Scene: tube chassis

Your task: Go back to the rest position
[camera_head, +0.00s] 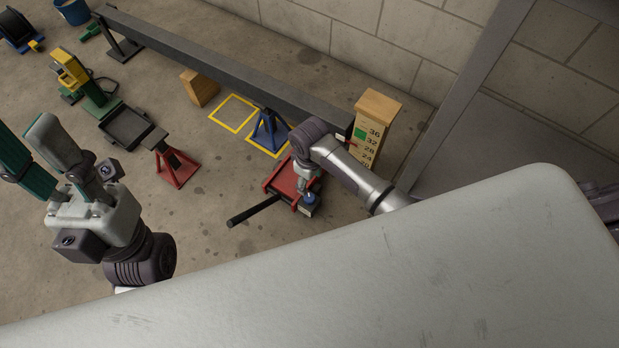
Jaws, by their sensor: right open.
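My right arm comes in from the right, bends at a dark joint, and reaches down. Its gripper (304,186) is small in view and open, over the near end of the red floor jack (280,182). I cannot tell whether it touches the jack or the small blue-topped part (309,199) below it. My left gripper (44,160) is large at the left, fingers pointing up, spread apart and empty. Its teal finger is partly cut off by the picture edge. A large pale panel, seemingly mine, hides the lower picture.
A long grey beam (230,65) crosses the floor, with a blue stand (269,130) beside it. A red stand (174,165), dark tray (126,127) and numbered wooden post (371,125) stand nearby. The jack's black handle (253,211) sticks out left. Floor left of it is clear.

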